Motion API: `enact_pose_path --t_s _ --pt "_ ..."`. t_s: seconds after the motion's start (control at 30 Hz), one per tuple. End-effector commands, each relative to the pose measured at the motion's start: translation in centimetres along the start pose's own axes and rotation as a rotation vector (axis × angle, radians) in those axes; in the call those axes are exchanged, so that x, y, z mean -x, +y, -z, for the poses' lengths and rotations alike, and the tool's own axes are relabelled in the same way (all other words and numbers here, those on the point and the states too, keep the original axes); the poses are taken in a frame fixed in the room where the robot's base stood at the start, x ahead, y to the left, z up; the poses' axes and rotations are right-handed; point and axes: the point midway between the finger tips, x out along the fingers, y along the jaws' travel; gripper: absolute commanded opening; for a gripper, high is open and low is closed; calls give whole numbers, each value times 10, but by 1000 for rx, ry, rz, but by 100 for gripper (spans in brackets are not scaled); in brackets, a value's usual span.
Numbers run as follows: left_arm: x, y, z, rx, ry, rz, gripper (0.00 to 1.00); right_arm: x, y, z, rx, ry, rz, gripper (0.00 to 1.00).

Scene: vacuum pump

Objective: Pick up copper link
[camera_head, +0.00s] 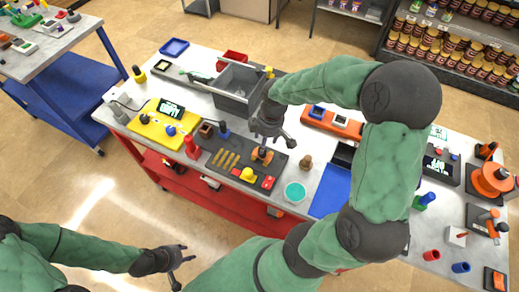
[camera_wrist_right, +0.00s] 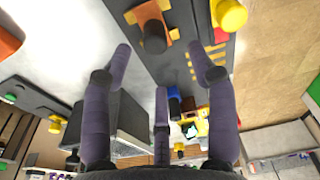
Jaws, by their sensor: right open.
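A dark tray (camera_head: 212,168) on the workbench holds a copper-orange piece with a dark knob (camera_head: 262,155) and several flat gold-brown strips (camera_head: 225,160). I cannot tell for sure which is the copper link. In the right wrist view the orange piece (camera_wrist_right: 152,24) lies beyond the fingertips, and the strips (camera_wrist_right: 194,66) show near the right finger. My right gripper (camera_head: 272,138) is open and empty, above the tray's far edge, close to the orange piece. My left gripper (camera_head: 180,264) is off the bench at lower left, with fingers spread and nothing between them.
A grey open bin (camera_head: 232,104) stands behind the tray. A red cylinder (camera_head: 192,148) and a yellow board (camera_head: 158,124) are to its left. A brown knob (camera_head: 306,163), a teal disc (camera_head: 295,192) and a blue mat (camera_head: 329,194) are to its right.

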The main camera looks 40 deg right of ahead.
Motion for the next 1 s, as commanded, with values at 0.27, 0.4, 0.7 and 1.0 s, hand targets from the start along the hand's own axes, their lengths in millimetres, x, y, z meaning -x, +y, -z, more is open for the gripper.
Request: enact_pose_path --t_s 0.27,0.4,0.7,1.0 --pt "-5 -2 0 0 0 0 40 -29 1 0 -2 1 -1 58" --pt "-6 -2 0 0 0 0 40 -35 2 0 -2 1 0 58" --pt "-14 -5 1 0 0 0 40 -74 8 0 0 0 2 58" --pt "-14 -5 1 0 0 0 40 -82 9 1 -2 2 -1 58"
